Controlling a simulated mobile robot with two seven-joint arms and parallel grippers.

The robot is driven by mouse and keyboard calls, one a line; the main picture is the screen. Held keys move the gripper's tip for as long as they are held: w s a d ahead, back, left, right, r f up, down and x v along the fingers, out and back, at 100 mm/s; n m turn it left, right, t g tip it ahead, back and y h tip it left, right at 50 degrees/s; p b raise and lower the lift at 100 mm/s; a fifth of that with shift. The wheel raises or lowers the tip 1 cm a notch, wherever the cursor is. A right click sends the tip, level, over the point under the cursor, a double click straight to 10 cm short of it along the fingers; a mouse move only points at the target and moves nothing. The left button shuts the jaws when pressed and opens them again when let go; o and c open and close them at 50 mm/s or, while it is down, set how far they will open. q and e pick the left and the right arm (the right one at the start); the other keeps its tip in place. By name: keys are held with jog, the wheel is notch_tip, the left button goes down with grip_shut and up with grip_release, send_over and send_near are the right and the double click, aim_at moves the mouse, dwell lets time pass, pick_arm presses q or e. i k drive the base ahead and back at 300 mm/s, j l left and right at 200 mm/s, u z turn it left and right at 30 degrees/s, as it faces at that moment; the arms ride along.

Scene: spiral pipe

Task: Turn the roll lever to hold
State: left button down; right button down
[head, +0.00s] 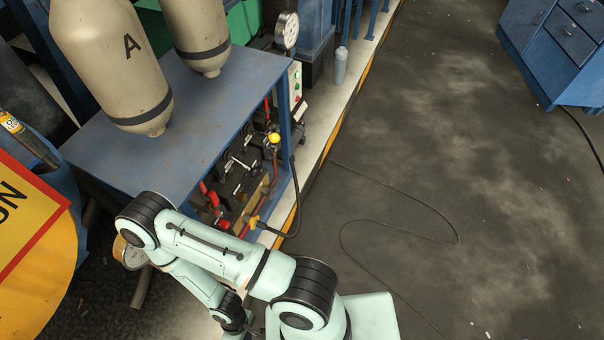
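A cluster of levers and handles sits on a control panel (245,185) under the blue table. It includes a yellow ball knob (274,138), a red handle (211,196), pale metal bars (240,163) and a yellow handle (252,222). I cannot tell which of these is the roll lever, and no lever label is readable. One of my arms, pale green with black joints, comes up from the bottom, bends at the left and folds back down in front of the panel. Neither gripper is in view.
The blue table (215,100) carries two tan tanks, one marked A (115,60). A gauge (287,30) stands behind it. A black cable (400,225) lies on the floor. A yellow-red sign (30,215) is at left, blue drawers (560,45) at upper right. The right floor is otherwise mostly clear.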

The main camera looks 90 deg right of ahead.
aim_at(255, 172)
jog(key=z, duration=2.85)
